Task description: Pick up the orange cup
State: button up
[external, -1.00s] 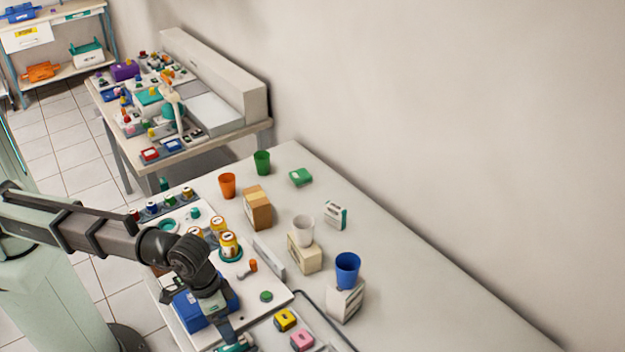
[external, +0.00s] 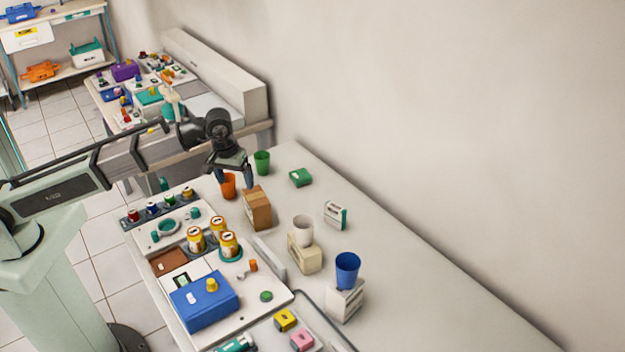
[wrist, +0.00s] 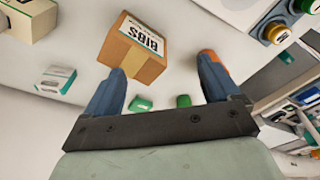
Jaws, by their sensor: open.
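The orange cup (external: 229,187) stands on the table left of a brown box (external: 257,207), its top partly covered by my gripper in the external view. My gripper (external: 234,178) is open and empty, pointing down just above and beside the cup. In the wrist view, my gripper's two blue fingers (wrist: 162,68) are spread apart. The orange cup (wrist: 211,54) shows only as an orange patch at the right fingertip, mostly hidden behind that finger. I cannot tell whether they touch.
The brown box (wrist: 136,50) is close to the left finger. A green cup (external: 262,163) and a green box (external: 300,177) stand behind. A white cup (external: 303,231) and a blue cup (external: 347,270) sit on boxes to the right. Jars (external: 228,244) stand on the front tray.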

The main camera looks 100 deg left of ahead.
aim_at(228, 187)
jog(key=s+a+r+n, duration=0.1)
jog(key=s+a+n, duration=0.2)
jog(key=s+a, duration=0.55)
jog(key=shift+g, duration=0.4)
jog(key=shift+w+a+f, duration=0.2)
jog(key=shift+a+f, duration=0.35)
jog(key=shift+f, duration=1.7)
jog(key=shift+w+a+f, duration=0.15)
jog(key=shift+a+f, duration=0.35)
jog(key=shift+f, duration=1.7)
jog(key=shift+w+a+f, duration=0.2)
jog(key=shift+a+f, duration=0.35)
jog(key=shift+f, duration=1.7)
jog(key=c, duration=1.1)
jog(key=shift+o, duration=0.2)
jog(key=shift+r, duration=0.1)
